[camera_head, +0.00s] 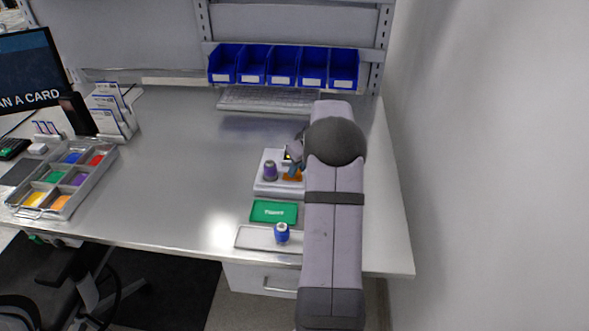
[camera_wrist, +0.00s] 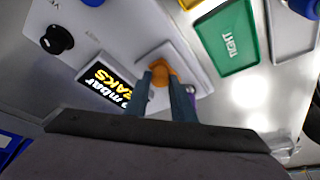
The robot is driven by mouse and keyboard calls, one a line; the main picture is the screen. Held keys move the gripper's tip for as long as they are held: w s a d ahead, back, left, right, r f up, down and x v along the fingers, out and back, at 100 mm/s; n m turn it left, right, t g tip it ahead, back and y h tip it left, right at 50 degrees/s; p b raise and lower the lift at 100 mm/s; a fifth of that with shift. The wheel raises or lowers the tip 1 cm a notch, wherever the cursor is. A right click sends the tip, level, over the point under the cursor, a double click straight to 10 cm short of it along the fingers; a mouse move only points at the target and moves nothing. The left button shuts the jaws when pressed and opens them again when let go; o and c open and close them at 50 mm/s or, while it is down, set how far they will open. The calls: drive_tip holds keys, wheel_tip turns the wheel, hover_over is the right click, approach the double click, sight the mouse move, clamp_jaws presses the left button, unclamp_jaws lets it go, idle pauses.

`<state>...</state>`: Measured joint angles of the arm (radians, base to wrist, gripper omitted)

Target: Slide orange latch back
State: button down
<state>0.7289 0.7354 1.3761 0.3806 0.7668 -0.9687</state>
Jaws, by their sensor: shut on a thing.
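The orange latch (camera_wrist: 159,76) shows in the wrist view between the tips of my gripper (camera_wrist: 160,82), whose two blue-grey fingers are closed on it. The latch sits on a pale fixture (camera_wrist: 185,50). In the head view, a small part of the orange latch (camera_head: 292,176) shows on the white base (camera_head: 268,187), beside a purple knob (camera_head: 270,170). My gripper (camera_head: 291,168) is over the latch there, and my arm hides the right part of the base. How far the latch has slid cannot be told.
A green card (camera_head: 274,212) and a shallow tray (camera_head: 255,238) with a blue knob (camera_head: 282,233) lie in front of the base. A display panel (camera_wrist: 106,86) is close to my fingers. Blue bins (camera_head: 283,67) stand at the back.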

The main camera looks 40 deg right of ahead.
drive_tip(key=c, duration=1.5)
unclamp_jaws()
drive_tip(key=shift+s+d, duration=0.15)
drive_tip(key=shift+d, duration=0.05)
drive_tip(key=shift+b+v, duration=1.35)
drive_tip(key=shift+v, duration=2.35)
drive_tip(key=s+a+f+g, duration=0.1)
drive_tip(key=s+a+f, duration=0.15)
drive_tip(key=a, duration=0.75)
drive_tip(key=s+a+f+g, duration=0.1)
drive_tip(key=s+a+g, duration=0.15)
drive_tip(key=a, duration=0.85)
drive_tip(key=shift+g, duration=0.55)
drive_tip(key=s+a+f, duration=0.2)
drive_tip(key=s+a, duration=0.2)
drive_tip(key=s, duration=0.1)
drive_tip(key=s+a+f, duration=0.1)
drive_tip(key=s+a, duration=0.3)
drive_tip(key=s, duration=0.2)
drive_tip(key=s+a+f, duration=0.2)
drive_tip(key=s+a, duration=0.2)
drive_tip(key=s, duration=0.2)
drive_tip(key=shift+s+a+f, duration=0.1)
drive_tip(key=shift+a+f, duration=0.2)
drive_tip(key=shift+a, duration=0.05)
